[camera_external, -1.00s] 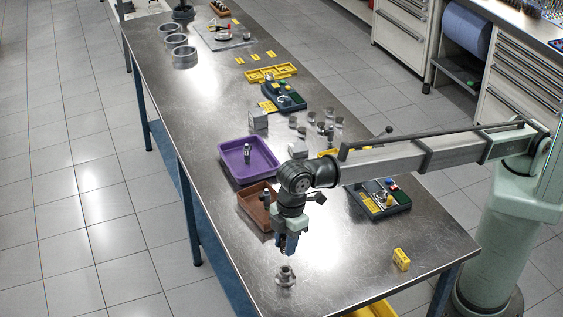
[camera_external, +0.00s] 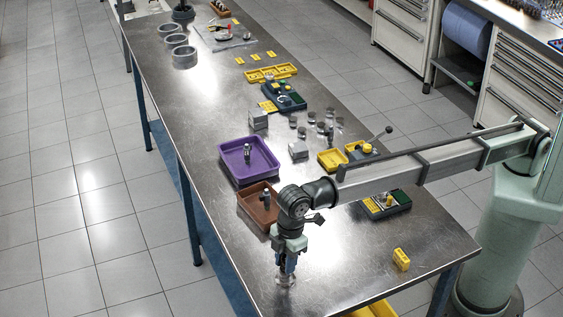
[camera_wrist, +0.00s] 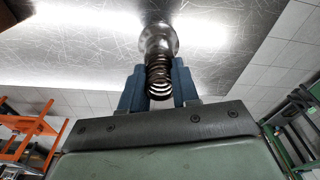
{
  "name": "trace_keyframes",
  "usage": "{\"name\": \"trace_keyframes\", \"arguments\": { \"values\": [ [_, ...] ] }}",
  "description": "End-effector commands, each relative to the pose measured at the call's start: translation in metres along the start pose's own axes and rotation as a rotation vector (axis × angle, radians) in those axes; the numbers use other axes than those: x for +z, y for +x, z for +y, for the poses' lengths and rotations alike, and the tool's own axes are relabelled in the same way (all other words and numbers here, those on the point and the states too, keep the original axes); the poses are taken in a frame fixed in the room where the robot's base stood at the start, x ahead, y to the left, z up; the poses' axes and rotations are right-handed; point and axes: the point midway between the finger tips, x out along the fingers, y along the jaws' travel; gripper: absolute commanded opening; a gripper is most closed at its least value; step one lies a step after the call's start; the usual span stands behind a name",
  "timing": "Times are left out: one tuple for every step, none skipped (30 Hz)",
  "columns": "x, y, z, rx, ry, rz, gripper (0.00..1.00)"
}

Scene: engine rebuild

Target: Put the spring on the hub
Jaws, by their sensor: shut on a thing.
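The hub (camera_external: 285,281) is a small metal piece standing on the steel table near its front end, largely hidden by my gripper in the external view. In the wrist view the hub (camera_wrist: 158,40) shows as a rounded metal part just beyond the fingertips. The spring (camera_wrist: 160,83) is a dark metal coil between my two blue fingers. My gripper (camera_wrist: 158,78) is shut on it; the gripper (camera_external: 287,268) points down directly over the hub in the external view. The spring's far end meets the hub in the wrist view; whether it is seated I cannot tell.
A brown tray (camera_external: 250,217) and a purple tray (camera_external: 226,150), each with a metal part inside, lie behind my gripper. A yellow block (camera_external: 401,260) stands to the right. The table (camera_external: 345,275) is clear around the hub.

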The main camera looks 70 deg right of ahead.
Motion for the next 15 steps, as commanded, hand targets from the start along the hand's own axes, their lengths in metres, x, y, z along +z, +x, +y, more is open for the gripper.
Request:
{"name": "trace_keyframes", "arguments": {
  "values": [
    [0.0003, 0.0016, 0.0, 0.0, 0.0, 0.0, 0.01],
    [0.0002, 0.0012, 0.0, 0.0, 0.0, 0.0, 0.33],
    [0.0001, 0.0011, 0.0, 0.0, 0.0, 0.0, 0.37],
    [0.0001, 0.001, 0.0, 0.0, 0.0, 0.0, 0.4],
    [0.0002, 0.001, 0.0, 0.0, 0.0, 0.0, 0.43],
    [0.0001, 0.001, 0.0, 0.0, 0.0, 0.0, 0.46],
    [0.0001, 0.001, 0.0, 0.0, 0.0, 0.0, 0.49],
    [0.0002, 0.0009, 0.0, 0.0, 0.0, 0.0, 0.52],
    [0.0002, 0.0009, 0.0, 0.0, 0.0, 0.0, 0.56],
    [0.0001, 0.0009, 0.0, 0.0, 0.0, 0.0, 0.56],
    [0.0001, 0.0009, 0.0, 0.0, 0.0, 0.0, 0.56],
    [0.0001, 0.0009, 0.0, 0.0, 0.0, 0.0, 0.56],
    [0.0001, 0.0009, 0.0, 0.0, 0.0, 0.0, 0.56],
    [0.0001, 0.0008, 0.0, 0.0, 0.0, 0.0, 0.56],
    [0.0001, 0.0008, 0.0, 0.0, 0.0, 0.0, 0.56]
  ]
}}
